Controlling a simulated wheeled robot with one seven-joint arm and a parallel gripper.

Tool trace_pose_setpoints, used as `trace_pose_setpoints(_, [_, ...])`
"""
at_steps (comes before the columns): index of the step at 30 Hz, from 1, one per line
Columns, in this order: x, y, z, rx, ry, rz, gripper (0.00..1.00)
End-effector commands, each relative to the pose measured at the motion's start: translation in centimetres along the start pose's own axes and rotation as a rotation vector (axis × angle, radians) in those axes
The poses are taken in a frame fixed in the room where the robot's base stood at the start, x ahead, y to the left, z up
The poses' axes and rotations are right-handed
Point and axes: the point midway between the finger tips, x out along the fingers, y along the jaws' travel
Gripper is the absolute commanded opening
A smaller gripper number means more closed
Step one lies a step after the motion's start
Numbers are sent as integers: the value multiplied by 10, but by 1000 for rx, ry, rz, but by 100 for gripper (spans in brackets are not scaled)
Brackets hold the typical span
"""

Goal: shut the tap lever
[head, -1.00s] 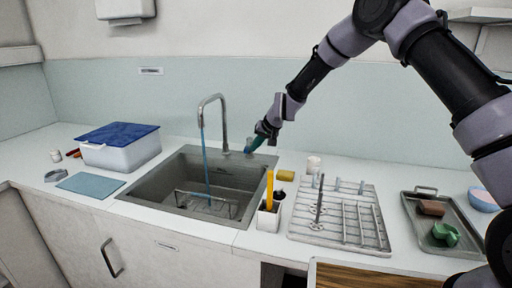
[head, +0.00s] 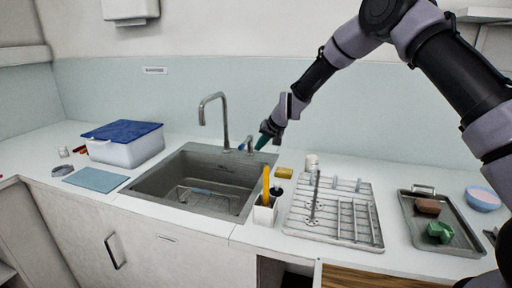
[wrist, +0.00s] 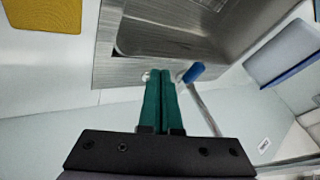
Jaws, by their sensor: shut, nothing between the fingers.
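The tap (head: 225,115) is a grey gooseneck at the back of the sink, and no water comes from its spout. Its lever has a blue tip (head: 241,147), just right of the tap's foot. The blue tip also shows in the wrist view (wrist: 193,72), just right of my fingertips with a small gap. My gripper (head: 263,142) has green fingers pressed together with nothing between them. It is right of the lever, over the back of the counter. The fingers (wrist: 160,74) partly hide the lever's mount.
The grey sink (head: 150,188) holds a wire rack. A blue-lidded box (head: 122,152) stands left. To the right are a white holder (head: 265,215) with a yellow item, a yellow sponge (head: 285,173), a drying rack (head: 335,235) and a tray (head: 465,240).

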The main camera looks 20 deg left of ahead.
Motion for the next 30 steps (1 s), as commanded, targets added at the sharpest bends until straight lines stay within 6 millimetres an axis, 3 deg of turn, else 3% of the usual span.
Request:
trace_pose_setpoints(1, [-13, -4, -1, -3, 4, -3, 0])
trace_pose_setpoints(9, [-63, -8, 3, -2, 4, -3, 0])
trace_pose_setpoints(20, [-106, -8, 3, 0, 8, 4, 0])
trace_pose_setpoints(23, [-136, 2, -6, 5, 23, 21, 0])
trace_pose_setpoints(30, [-263, 47, -18, 49, 77, 105, 0])
